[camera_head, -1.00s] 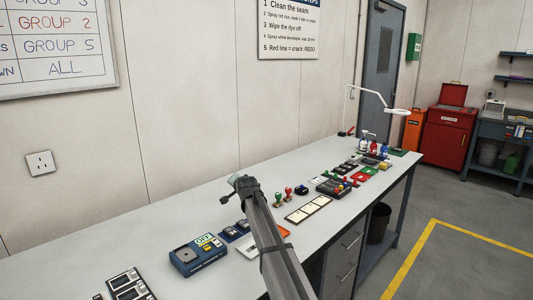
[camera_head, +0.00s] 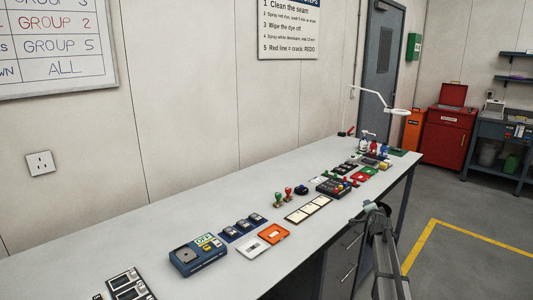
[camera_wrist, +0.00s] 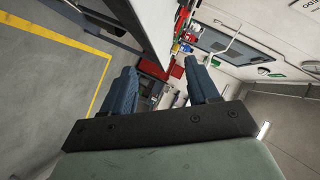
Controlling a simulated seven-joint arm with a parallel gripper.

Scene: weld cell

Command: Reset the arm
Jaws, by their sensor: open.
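My gripper (camera_head: 372,207) is at the front edge of the bench, towards the right in the head view, clear of the objects on top. In the wrist view my gripper (camera_wrist: 165,85) shows two blue-grey fingers standing apart with nothing between them. The light grey bench (camera_head: 120,245) runs diagonally across the head view and carries several small devices. In the wrist view the bench side and the floor appear tilted.
A blue device (camera_head: 198,255), an orange square (camera_head: 274,234), a cream panel (camera_head: 308,209) and a black box with coloured buttons (camera_head: 333,187) lie on the bench. A lamp (camera_head: 385,105) arches over the far end. A red cabinet (camera_head: 448,135) stands beyond. Yellow-lined floor (camera_head: 470,265) is open.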

